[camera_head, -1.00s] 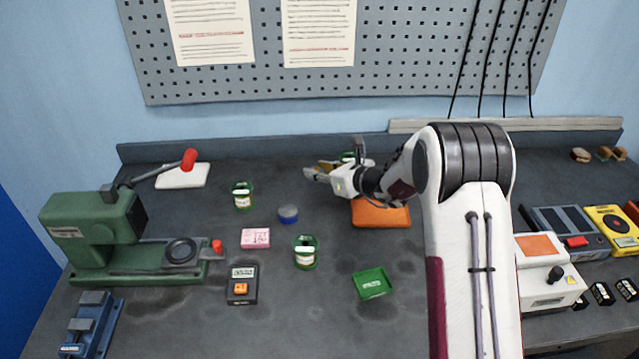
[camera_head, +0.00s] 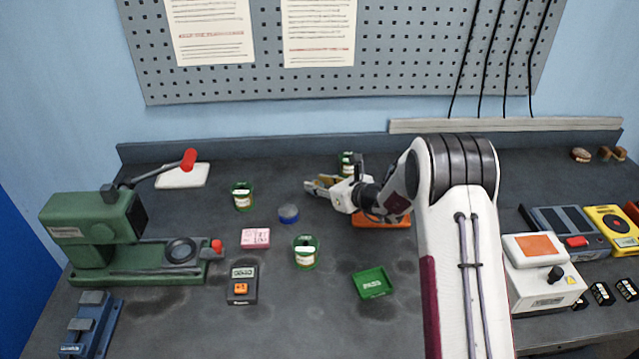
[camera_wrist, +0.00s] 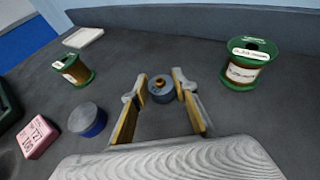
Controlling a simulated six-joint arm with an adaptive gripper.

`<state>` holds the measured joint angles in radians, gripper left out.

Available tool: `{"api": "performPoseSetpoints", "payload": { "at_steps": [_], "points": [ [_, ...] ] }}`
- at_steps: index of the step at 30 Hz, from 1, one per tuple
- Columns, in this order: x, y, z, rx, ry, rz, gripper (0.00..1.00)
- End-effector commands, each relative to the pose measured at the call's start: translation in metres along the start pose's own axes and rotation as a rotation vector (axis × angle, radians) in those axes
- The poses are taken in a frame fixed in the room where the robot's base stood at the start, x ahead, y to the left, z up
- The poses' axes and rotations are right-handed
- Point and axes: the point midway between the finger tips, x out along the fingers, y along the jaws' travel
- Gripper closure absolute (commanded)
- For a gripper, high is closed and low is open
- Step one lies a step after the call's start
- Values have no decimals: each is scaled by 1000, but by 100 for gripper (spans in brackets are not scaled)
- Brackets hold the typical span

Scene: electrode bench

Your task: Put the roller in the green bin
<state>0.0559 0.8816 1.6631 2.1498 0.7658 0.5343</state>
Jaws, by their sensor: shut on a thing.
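My gripper (camera_head: 314,186) is low over the back middle of the bench. In the wrist view, its two yellow-padded fingers (camera_wrist: 160,88) are shut on a small dark blue-grey cylinder with a brass knob (camera_wrist: 161,92), which I take to be the roller. In the head view the roller is too small and covered to make out. The green bin (camera_head: 373,283) is a shallow square tray with white lettering, on the bench nearer the camera and right of the gripper. It looks empty.
Green spools stand at left (camera_head: 242,196), in front (camera_head: 305,252) and behind (camera_head: 346,164). A blue round tin (camera_head: 288,214) and pink box (camera_head: 255,238) lie left. An orange tray (camera_head: 381,220) lies under my arm. Bare bench surrounds the green bin.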

Motion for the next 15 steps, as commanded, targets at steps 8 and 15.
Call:
{"api": "performPoseSetpoints", "payload": {
  "at_steps": [8, 15],
  "points": [
    [1, 0, -2, 0, 0, 0, 55],
    [0, 0, -1, 0, 0, 0, 55]
  ]
}}
